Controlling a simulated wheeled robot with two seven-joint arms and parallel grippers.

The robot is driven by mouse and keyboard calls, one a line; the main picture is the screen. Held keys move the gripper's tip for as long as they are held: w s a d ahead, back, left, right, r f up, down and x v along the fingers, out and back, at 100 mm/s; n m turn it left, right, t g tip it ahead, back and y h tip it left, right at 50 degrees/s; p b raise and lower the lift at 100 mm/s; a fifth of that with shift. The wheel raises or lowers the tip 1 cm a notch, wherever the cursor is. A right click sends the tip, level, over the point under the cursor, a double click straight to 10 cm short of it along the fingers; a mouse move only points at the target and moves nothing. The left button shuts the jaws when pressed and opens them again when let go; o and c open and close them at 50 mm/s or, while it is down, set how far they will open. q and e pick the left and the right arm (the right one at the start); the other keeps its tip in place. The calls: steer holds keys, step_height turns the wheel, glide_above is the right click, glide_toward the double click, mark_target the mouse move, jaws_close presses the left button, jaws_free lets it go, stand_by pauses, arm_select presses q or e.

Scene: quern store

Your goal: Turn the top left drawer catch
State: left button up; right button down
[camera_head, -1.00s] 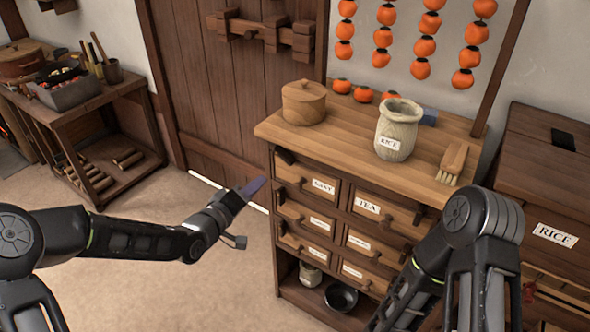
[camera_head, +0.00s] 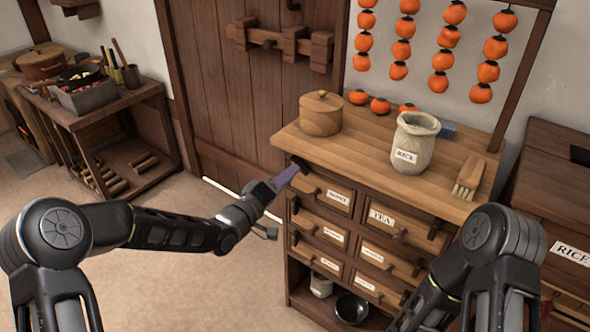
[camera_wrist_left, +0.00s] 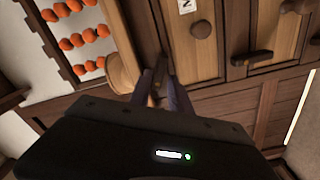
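The top left drawer (camera_head: 325,195) is at the upper left of the wooden cabinet, with a small white label and a round knob (camera_wrist_left: 202,25). Its dark catch (camera_head: 300,162) sits at the drawer's upper left corner, under the cabinet top. My left gripper (camera_head: 292,172) reaches the catch from the left. In the left wrist view its two purple fingers (camera_wrist_left: 162,88) are apart, with the catch seemingly between their tips; I cannot tell whether they touch it. My right arm shows at the lower right, but its gripper is out of view.
The cabinet top (camera_head: 365,150) holds a lidded wooden pot (camera_head: 320,115), a RICE sack (camera_head: 414,142) and a brush (camera_head: 469,178). Another dark catch (camera_wrist_left: 252,58) shows on a neighbouring drawer. Open floor lies left of the cabinet.

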mark_target(300, 165)
arm_select(q)
steer(key=x, duration=0.3)
steer(key=shift+w, duration=0.1)
steer(key=shift+c, duration=0.4)
jaws_close()
